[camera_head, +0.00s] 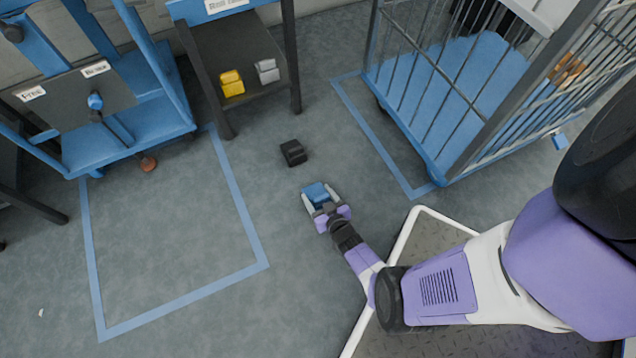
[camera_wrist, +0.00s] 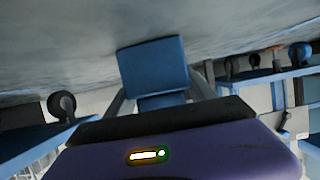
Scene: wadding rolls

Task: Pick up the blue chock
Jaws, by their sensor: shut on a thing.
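The blue chock (camera_head: 316,193) is between the fingers of my gripper (camera_head: 320,199), over the grey floor in the head view. My gripper is shut on it, with a pale finger on each side. In the wrist view the blue chock (camera_wrist: 153,68) stands out past the purple gripper body, and the fingers of my gripper (camera_wrist: 160,98) flank its lower part. I cannot tell for sure from these views how far the chock is above the floor.
A black chock (camera_head: 293,152) lies on the floor close by. Yellow (camera_head: 231,83) and grey (camera_head: 267,71) chocks sit on a dark shelf (camera_head: 225,45). A blue cart (camera_head: 130,140) stands left, a cage trolley (camera_head: 440,90) right. The blue-taped floor area (camera_head: 170,240) is clear.

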